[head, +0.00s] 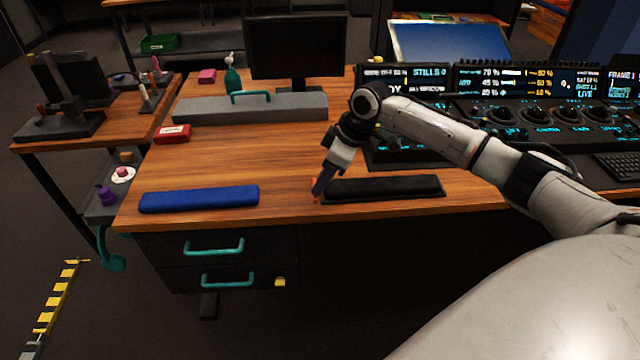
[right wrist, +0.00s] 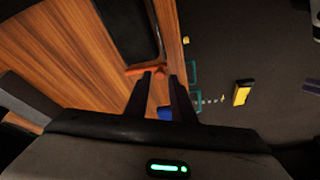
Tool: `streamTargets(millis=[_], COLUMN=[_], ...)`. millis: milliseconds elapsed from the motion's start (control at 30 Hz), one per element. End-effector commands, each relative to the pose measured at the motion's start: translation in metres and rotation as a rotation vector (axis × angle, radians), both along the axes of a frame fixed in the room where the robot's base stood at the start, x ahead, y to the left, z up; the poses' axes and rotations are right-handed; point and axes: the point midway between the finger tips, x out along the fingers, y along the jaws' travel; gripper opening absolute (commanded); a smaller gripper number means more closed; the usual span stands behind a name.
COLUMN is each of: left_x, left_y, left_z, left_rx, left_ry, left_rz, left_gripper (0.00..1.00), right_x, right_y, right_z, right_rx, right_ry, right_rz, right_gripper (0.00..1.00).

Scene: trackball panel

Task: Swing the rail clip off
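A small orange clip (head: 315,187) sits by the left end of the black padded rest (head: 385,188) on the desk's front edge. In the right wrist view the orange clip (right wrist: 140,70) lies across the wood close to the desk edge, just beyond my fingertips. My right gripper (head: 319,190) points down at the clip and partly hides it. In the right wrist view its two fingers (right wrist: 162,76) stand apart with a gap between them. Whether a finger touches the clip I cannot tell. My left gripper is not in view.
A blue padded rest (head: 198,199) lies left along the front edge. The console (head: 520,115) with dials and lit screens stands right. A grey bar with a teal handle (head: 250,107) and a monitor (head: 295,45) stand behind. The wood between is clear. Drawers with teal handles are below.

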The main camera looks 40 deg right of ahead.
Motion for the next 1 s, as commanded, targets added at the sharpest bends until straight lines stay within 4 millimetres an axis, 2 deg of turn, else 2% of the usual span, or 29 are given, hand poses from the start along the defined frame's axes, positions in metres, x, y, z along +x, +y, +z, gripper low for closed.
streamTargets(millis=[200,467,600,867,1000], left_x=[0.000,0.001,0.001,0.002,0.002], left_y=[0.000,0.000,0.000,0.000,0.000], left_z=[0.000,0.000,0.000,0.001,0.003], left_rx=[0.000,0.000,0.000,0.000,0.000], left_ry=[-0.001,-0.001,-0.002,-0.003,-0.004], left_rz=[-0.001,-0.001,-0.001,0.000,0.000], left_gripper=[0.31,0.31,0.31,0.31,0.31], right_x=[0.006,0.006,0.006,0.006,0.012], right_y=[0.004,0.004,0.004,0.005,0.015], right_z=[-0.016,-0.017,-0.016,-0.016,-0.015], right_rx=[-0.001,-0.001,-0.001,0.000,0.001], right_ry=[-0.001,-0.002,-0.002,-0.002,-0.001], right_rz=[0.001,0.000,0.000,0.001,-0.003], right_gripper=[0.23,0.23,0.01,0.00,0.00])
